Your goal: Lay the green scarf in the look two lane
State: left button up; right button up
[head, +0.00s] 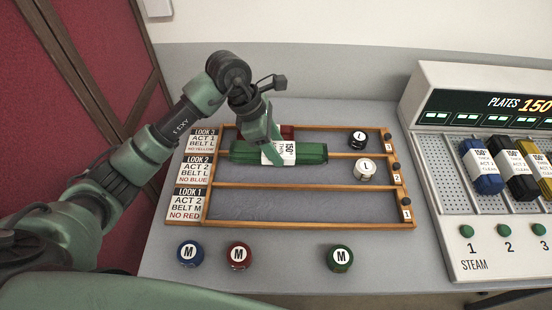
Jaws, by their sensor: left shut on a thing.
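The green scarf (311,153) is a rolled bundle with a white label band, lying left to right in the head view. My left gripper (271,158) comes down on its middle and is shut on it. The scarf overlaps the divider between the look three lane and the look two lane (300,175). I cannot tell whether it touches the rack or hangs just above it. The look two lane is the middle one, with its card (201,169) at the left end. My right gripper is out of view.
A red item (287,131) lies behind the scarf in the top lane. A black round piece (357,140) is at that lane's right, a white one (365,170) in look two. The look one lane (300,206) is empty. A steamer (505,245) with rolled items stands right.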

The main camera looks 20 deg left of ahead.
aim_at(276, 172)
pick_arm(q)
jog(key=shift+f, duration=0.95)
notch_tip(276, 172, down, 4)
jog(key=shift+f+p, duration=0.25)
jog(key=shift+p, duration=0.2)
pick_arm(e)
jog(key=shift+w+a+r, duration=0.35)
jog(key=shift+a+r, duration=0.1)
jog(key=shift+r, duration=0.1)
pick_arm(q)
jog(key=o, duration=1.1)
jog(key=shift+o, duration=0.2)
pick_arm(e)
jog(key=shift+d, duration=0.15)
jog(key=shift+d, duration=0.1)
